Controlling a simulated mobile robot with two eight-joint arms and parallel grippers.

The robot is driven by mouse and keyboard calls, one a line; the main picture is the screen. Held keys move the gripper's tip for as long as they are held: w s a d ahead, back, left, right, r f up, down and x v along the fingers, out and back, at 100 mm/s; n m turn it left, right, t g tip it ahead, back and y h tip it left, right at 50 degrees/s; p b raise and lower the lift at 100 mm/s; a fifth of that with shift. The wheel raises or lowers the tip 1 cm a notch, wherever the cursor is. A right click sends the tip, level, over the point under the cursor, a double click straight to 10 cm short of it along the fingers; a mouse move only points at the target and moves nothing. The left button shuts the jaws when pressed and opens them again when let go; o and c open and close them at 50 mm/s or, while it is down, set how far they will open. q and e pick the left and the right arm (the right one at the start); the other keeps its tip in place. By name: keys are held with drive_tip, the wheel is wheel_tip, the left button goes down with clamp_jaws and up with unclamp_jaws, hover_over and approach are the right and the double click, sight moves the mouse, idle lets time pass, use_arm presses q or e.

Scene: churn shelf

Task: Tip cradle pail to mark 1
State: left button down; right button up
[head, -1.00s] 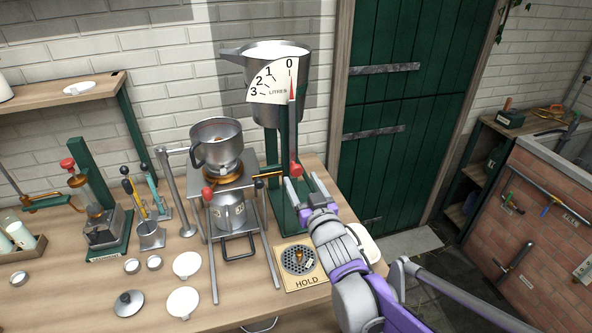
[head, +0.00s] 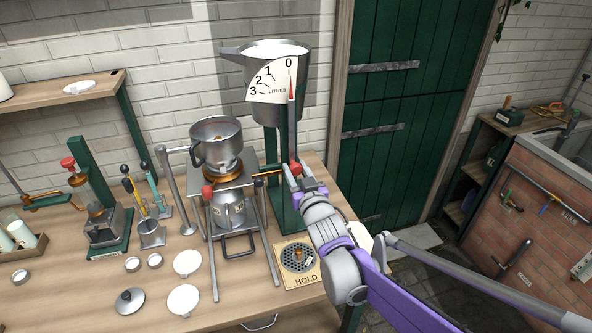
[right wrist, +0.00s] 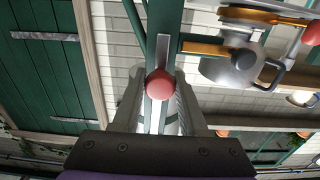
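The cradle pail (head: 258,105) is a steel pail with a spout at left, held upright in a green stand (head: 288,200). Its white dial (head: 275,82) reads 0 to 3 litres, and the red pointer (head: 291,88) stands at 0. A grey lever with a red ball knob (head: 295,168) hangs down at the front of the pail. My right gripper (head: 293,176) is at the knob. In the right wrist view the knob (right wrist: 160,84) sits between the two open fingers, with no clear grip on it. My left gripper is not in view.
A steel jug (head: 217,150) stands on a burner frame just left of the stand, with a black-tipped brass handle close to the lever. Lids and presses are on the bench further left. A green door (head: 405,110) is at right.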

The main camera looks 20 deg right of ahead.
clamp_jaws()
idle(0.9)
